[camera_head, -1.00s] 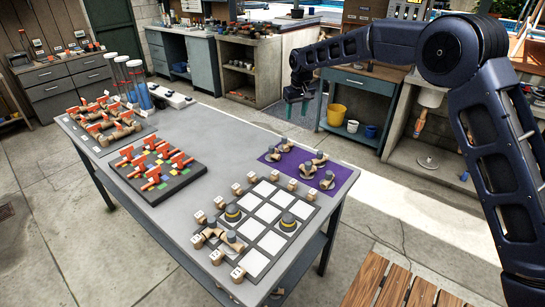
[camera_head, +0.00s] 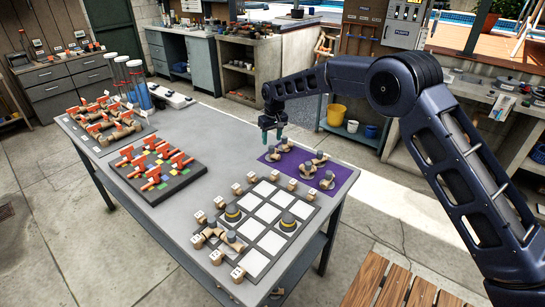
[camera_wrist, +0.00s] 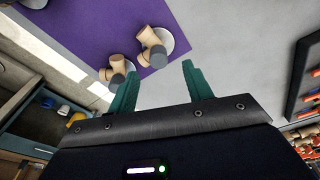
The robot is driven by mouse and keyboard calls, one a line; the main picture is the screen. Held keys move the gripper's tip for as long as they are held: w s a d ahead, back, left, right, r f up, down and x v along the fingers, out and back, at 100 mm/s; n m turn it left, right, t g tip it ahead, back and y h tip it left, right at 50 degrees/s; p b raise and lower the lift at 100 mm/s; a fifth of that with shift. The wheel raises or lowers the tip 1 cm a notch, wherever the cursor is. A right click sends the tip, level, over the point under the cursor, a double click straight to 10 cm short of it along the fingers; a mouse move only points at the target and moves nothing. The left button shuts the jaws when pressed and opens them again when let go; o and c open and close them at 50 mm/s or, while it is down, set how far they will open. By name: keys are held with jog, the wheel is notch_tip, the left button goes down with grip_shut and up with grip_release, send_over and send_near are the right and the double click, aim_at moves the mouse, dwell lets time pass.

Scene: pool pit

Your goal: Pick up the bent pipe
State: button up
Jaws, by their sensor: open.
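Several bent pipes, tan elbows with grey ends, stand on the purple mat (camera_head: 342,174) at the right part of the table; one bent pipe (camera_head: 327,181) is near the mat's front edge. One bent pipe (camera_wrist: 150,40) on a white disc lies beyond the fingertips, and another (camera_wrist: 117,66) is partly hidden behind the left finger.
A grid board (camera_head: 255,262) with white squares, pipe pieces and labelled blocks lies in front of the mat. A dark tray with orange-handled valves (camera_head: 155,165) is at left, with more valves (camera_head: 108,122) behind it. The table's middle (camera_head: 215,130) is clear.

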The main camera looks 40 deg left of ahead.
aim_at(272, 147)
jog(key=f, duration=0.4)
jog(key=shift+w+a+f, duration=0.15)
jog(key=shift+w+f, duration=0.05)
jog(key=shift+f, duration=0.2)
grip_shut()
